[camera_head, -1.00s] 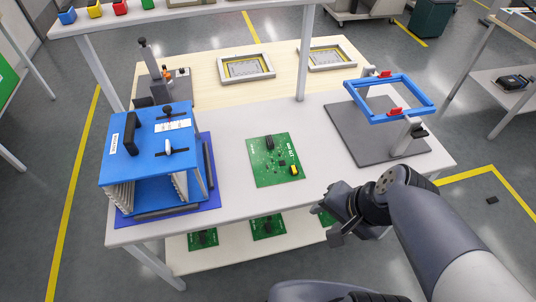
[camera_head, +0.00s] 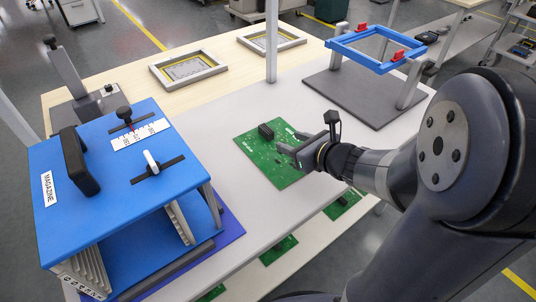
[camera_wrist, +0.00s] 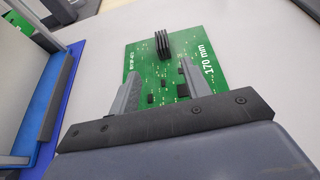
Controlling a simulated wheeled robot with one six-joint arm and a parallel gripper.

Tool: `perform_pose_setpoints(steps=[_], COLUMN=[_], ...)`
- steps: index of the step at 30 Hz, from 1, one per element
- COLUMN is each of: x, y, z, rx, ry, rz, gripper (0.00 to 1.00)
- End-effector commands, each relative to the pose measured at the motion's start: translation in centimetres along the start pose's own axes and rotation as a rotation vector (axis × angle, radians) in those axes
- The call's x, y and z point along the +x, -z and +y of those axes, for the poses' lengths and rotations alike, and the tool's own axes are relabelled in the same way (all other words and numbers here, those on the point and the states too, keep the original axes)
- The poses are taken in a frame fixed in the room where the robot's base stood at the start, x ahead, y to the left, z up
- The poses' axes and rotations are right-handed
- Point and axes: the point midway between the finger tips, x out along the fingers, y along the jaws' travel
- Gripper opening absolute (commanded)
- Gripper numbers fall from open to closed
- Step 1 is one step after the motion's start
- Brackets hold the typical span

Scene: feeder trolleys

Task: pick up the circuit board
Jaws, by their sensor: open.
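A green circuit board (camera_head: 262,166) lies flat on the grey table, right of the blue magazine. It carries a black finned block (camera_wrist: 161,44) and the marking "170 mm" in the wrist view. My gripper (camera_head: 288,150) is over the board's right part in the head view, its fingers pointing left. In the wrist view the two fingers of my gripper (camera_wrist: 158,80) are spread apart with board showing between them. The gripper is empty. It hides part of the board, and I cannot tell its height above it.
The blue magazine (camera_head: 110,190) stands close on the left. A blue frame on a grey stand (camera_head: 325,84) is at the back right. Framed plates (camera_head: 188,88) lie on the far table. More green boards (camera_head: 340,205) lie on the shelf below.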

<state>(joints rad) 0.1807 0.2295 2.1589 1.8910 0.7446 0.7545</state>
Motion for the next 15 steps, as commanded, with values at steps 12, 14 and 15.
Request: perform_pose_setpoints(steps=[12,14,15], x=[5.2,5.7,5.9], y=[0.3,0.3,0.3], z=[-0.5,-0.6,-0.6], rx=[0.037,0.036,0.036], ry=[0.015,0.015,0.016], rz=[-0.008,-0.008,-0.008], gripper=[0.45,0.45,0.45])
